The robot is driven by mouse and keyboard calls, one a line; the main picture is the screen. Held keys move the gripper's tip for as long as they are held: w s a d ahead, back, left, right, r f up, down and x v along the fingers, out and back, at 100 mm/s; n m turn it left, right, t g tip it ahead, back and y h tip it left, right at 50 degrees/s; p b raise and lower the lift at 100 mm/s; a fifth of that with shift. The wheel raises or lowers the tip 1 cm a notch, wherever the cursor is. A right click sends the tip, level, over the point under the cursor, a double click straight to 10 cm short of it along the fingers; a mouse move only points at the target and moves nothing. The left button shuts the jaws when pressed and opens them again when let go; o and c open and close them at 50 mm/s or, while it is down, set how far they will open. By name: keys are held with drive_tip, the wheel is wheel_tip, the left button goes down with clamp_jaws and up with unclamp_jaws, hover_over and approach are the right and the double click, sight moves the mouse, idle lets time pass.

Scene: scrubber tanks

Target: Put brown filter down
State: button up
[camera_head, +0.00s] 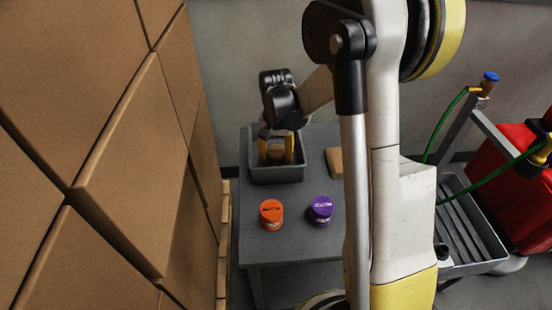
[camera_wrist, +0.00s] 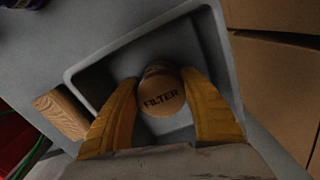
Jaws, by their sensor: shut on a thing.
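The brown filter (camera_wrist: 161,93) is between the two yellow fingers of my gripper (camera_wrist: 162,102) in the wrist view, its round top marked "FILTER" facing the camera. My gripper is shut on it. Both are over or inside a grey tray (camera_wrist: 121,49). In the head view, the brown filter (camera_head: 277,151) shows between the yellow fingers of my gripper (camera_head: 278,152), within the outline of the grey tray (camera_head: 277,176) on the table. I cannot tell whether the filter's underside touches the tray floor.
The grey table (camera_head: 290,245) also holds an orange-capped jar (camera_head: 271,213), a purple-capped jar (camera_head: 321,209) and a wooden block (camera_head: 335,162). Stacked cardboard boxes (camera_head: 120,170) rise close on the left. A red machine (camera_head: 510,185) with green hoses stands at right.

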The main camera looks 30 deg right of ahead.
drive_tip(key=o, duration=0.7)
drive_tip(key=shift+f, duration=0.15)
drive_tip(key=o, duration=0.4)
